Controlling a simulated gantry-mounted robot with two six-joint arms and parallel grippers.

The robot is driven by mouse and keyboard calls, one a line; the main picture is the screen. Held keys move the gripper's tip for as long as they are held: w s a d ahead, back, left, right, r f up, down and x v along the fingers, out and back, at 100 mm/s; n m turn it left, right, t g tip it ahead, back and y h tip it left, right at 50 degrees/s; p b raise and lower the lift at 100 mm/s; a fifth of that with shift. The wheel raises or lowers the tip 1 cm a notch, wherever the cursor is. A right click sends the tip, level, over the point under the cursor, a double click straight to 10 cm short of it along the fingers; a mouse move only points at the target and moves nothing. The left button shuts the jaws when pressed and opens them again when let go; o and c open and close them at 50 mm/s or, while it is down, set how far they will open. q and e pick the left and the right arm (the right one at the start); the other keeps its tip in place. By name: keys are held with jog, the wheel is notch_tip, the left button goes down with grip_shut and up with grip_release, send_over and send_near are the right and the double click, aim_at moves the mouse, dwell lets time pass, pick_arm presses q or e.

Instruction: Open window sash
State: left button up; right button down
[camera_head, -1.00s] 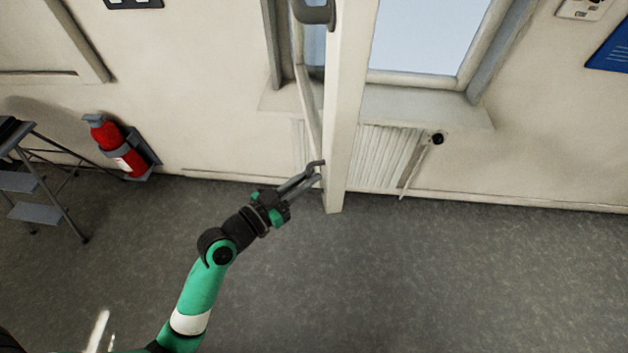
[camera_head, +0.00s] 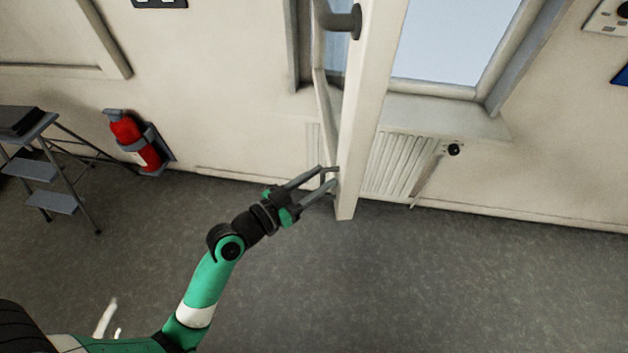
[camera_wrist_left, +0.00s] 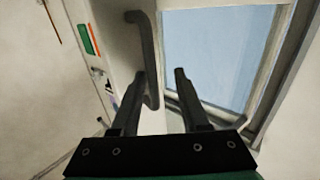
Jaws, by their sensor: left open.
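The window sash (camera_head: 372,95) is swung out from the wall, its white edge facing me. A grey handle (camera_head: 345,20) is on its upper part, cut off by the top of the head view. My left gripper (camera_head: 329,176) is open beside the sash's lower end, on its left side; I cannot tell whether it touches. In the left wrist view, the dark bent handle (camera_wrist_left: 147,50) stands beyond the open fingers (camera_wrist_left: 160,74), its lower end showing between them. The fingers hold nothing. My right gripper is out of view.
A radiator (camera_head: 395,163) is under the window sill (camera_head: 445,117). A red extinguisher (camera_head: 130,137) hangs on the wall at left. A step ladder (camera_head: 50,170) stands at far left. The grey floor (camera_head: 450,285) in front is clear.

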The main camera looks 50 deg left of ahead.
pick_arm(q)
jog(key=s+b, duration=0.1)
jog(key=s, duration=1)
jog(key=shift+s+d+b, duration=0.2)
jog(key=shift+s+b, duration=0.05)
jog(key=shift+b, duration=0.05)
